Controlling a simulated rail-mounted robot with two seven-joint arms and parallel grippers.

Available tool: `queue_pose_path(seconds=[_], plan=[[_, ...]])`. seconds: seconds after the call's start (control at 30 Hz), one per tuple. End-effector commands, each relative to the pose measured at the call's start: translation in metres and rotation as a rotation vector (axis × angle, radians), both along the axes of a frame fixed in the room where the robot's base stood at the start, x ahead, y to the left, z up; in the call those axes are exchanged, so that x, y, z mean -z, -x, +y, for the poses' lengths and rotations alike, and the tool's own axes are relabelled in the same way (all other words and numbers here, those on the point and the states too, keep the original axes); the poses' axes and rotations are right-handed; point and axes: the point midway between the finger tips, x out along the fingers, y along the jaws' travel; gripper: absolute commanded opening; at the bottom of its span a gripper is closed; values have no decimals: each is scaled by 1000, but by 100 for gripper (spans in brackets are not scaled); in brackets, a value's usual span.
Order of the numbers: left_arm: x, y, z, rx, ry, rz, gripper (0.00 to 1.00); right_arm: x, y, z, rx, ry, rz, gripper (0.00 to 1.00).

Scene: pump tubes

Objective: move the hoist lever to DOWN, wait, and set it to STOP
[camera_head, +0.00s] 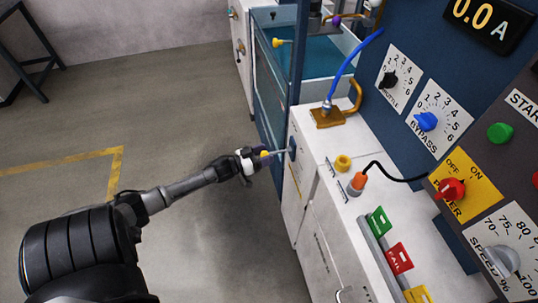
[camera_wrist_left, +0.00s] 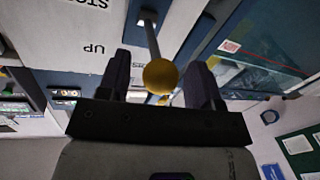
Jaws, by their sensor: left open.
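The hoist lever is a thin metal rod with a yellow ball knob (camera_head: 265,154); it sticks out from a blue plate (camera_head: 292,147) on the side of the white cabinet. My left gripper (camera_head: 254,158) is at the knob, jaws open. In the left wrist view the yellow knob (camera_wrist_left: 160,76) lies between the two dark fingers (camera_wrist_left: 161,72), with a gap visible on either side. I cannot tell which setting the lever is at. My right gripper is not in view.
The white counter (camera_head: 318,145) holds a brown block with a blue hose (camera_head: 327,115), an orange plug (camera_head: 358,182) and coloured tags (camera_head: 399,256). A control panel with a red power knob (camera_head: 451,190) stands right. A blue tank (camera_head: 320,65) is behind. Floor left is clear.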

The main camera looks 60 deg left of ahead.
Motion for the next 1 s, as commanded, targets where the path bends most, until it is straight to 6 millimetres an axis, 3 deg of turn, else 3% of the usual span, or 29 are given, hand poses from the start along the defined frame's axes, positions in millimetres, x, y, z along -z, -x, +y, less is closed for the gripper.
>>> queue_pose_path(seconds=[0.23, 0.6, 1.0], plan=[[1, -18, -1, -1, 0, 0, 59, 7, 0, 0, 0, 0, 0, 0], [0, -21, -2, -1, 0, 1, 59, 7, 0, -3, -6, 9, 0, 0], [0, -21, -2, -1, 0, 1, 22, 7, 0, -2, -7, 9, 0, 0]])
